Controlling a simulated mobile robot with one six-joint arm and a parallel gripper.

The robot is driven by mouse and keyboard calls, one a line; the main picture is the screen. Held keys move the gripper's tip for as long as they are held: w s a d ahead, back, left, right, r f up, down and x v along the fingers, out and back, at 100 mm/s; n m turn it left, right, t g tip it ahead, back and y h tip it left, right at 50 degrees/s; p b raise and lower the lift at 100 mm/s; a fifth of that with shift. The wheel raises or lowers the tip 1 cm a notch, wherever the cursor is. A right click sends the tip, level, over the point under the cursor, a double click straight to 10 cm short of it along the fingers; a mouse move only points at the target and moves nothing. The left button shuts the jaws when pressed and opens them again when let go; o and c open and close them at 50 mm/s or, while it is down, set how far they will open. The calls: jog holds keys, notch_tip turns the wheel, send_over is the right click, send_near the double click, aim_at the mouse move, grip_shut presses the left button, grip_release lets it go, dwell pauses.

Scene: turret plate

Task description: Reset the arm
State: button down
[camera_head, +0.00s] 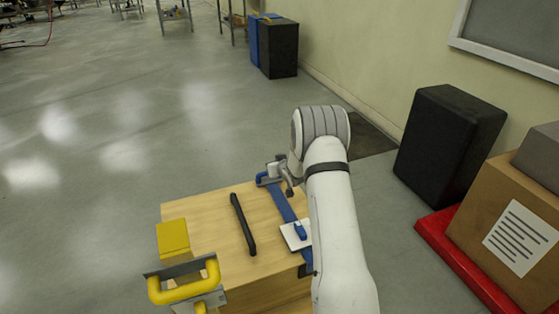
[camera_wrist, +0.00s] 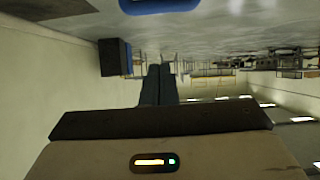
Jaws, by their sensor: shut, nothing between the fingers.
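My gripper (camera_wrist: 159,70) shows in the wrist view as two dark fingers side by side, touching along their length, with nothing between them. In the head view my white arm (camera_head: 336,215) reaches up over the right side of a wooden box. Its rounded joint hides part of what lies beyond it, and the fingertips cannot be made out clearly there.
The wooden box (camera_head: 207,212) carries a black bar (camera_head: 243,224), a blue strip (camera_head: 284,206), a white plate with a blue part (camera_head: 297,235) and a yellow block (camera_head: 173,238). A yellow handle (camera_head: 183,291) is at front left.

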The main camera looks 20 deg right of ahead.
jog(key=s+a+r+g+h+p, duration=0.1)
jog(key=s+r+p, duration=0.4)
jog(key=r, duration=0.5)
jog(key=s+a+r+g+p, duration=0.15)
jog(key=s+r+p, duration=0.25)
jog(key=s+r, duration=0.45)
jog(key=s+a+r+g+h+p, duration=0.15)
jog(key=s+r+p, duration=0.3)
jog(key=r, duration=0.75)
jog(key=s+a+r+g+p, duration=0.2)
jog(key=s+r+p, duration=0.2)
jog(key=s, duration=0.6)
jog(key=s+a+r+g+y+p, duration=0.1)
jog(key=s+a+r+g+p, duration=0.1)
jog(key=s+r+p, duration=0.2)
jog(key=s+a+r+g+y+p, duration=0.1)
jog(key=s+r+p, duration=0.3)
jog(key=s+r, duration=0.5)
jog(key=s+a, duration=0.1)
jog(key=s, duration=0.8)
jog(key=shift+a+r+m+g, duration=0.2)
jog(key=shift+a+m+g, duration=0.15)
jog(key=shift+m+g, duration=0.05)
